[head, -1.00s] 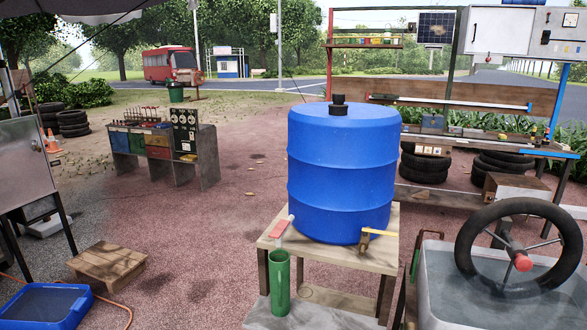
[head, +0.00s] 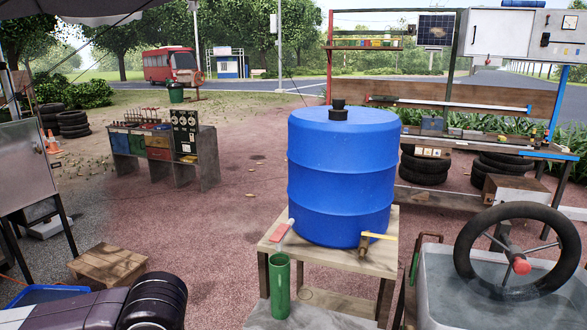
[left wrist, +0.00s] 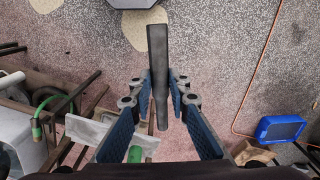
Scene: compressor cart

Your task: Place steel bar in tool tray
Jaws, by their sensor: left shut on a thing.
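My left gripper (left wrist: 160,82) shows in the left wrist view, with its two blue-padded fingers on either side of a dark grey steel bar (left wrist: 158,50). It is shut on the bar, which sticks out beyond the fingertips. A blue tray (left wrist: 281,129) lies on the ground at the right of this view, well apart from the bar. In the head view the tray (head: 40,292) is at the lower left, mostly hidden by my left arm. I cannot tell whether it is the tool tray. My left gripper and the bar are outside the head view. My right gripper is not in view.
A blue barrel (head: 341,180) stands on a wooden stand (head: 275,243), with a green cylinder (head: 280,285) before it. A water tub (head: 465,285) with a tyre-rimmed wheel (head: 518,250) is at right. A wooden crate (head: 108,264) sits near my arm. The middle ground is clear.

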